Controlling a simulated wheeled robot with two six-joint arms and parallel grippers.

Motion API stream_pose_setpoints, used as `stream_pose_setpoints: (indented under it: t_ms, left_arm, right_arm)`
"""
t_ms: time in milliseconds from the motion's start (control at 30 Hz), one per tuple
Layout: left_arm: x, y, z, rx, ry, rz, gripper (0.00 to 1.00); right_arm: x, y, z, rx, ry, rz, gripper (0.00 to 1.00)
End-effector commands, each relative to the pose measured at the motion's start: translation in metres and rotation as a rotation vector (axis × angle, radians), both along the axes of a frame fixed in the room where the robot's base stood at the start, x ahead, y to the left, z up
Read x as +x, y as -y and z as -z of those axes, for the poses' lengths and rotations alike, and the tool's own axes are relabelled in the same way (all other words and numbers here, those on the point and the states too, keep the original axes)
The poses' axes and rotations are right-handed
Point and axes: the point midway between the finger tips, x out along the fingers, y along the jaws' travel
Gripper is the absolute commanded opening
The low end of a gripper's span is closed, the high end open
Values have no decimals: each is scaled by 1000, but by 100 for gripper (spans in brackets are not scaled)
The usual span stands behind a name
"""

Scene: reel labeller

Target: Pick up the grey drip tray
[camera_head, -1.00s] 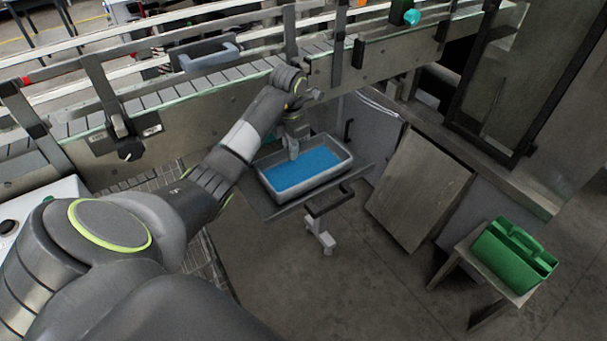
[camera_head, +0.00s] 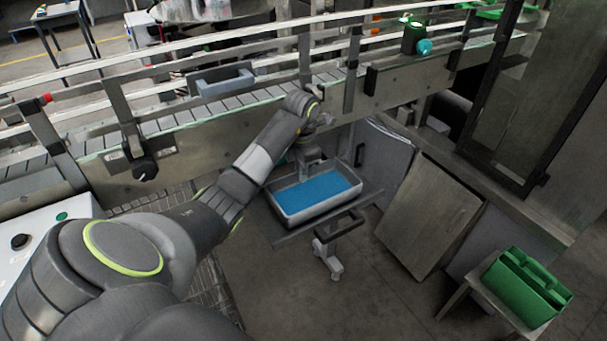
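The grey drip tray (camera_head: 293,219) is a shallow rectangular tray with a blue inside. It sits on a dark flat platform (camera_head: 290,237) of a small wheeled stand below the conveyor. My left arm reaches in from the left, and my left gripper (camera_head: 304,172) points down at the tray's far side, near the far rim. The fingers are small and partly hidden by the wrist, so I cannot tell whether they are open or touching the tray. My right gripper is not in view.
The conveyor (camera_head: 220,118) with its rails runs across behind the tray. A grey panel (camera_head: 425,215) leans right of it. A green caddy (camera_head: 527,285) stands on a small table at lower right. A white control box (camera_head: 40,250) is at left. Floor in front is clear.

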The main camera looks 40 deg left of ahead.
Motion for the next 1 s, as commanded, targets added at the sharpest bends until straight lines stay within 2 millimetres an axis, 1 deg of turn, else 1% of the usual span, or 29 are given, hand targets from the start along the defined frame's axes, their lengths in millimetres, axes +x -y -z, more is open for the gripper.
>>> stream_pose_setpoints:
  t_ms: [33,167,367,667,1000]
  left_arm:
    - [0,0,-5,0,2,0,0]
    - [1,0,-14,0,2,0,0]
    - [1,0,-37,0,3,0,0]
    - [0,0,-75,1,1,0,0]
    - [0,0,-125,1,1,0,0]
  right_arm:
    - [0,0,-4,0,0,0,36]
    - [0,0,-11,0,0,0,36]
    - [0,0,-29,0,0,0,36]
    - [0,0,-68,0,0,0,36]
    - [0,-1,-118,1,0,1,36]
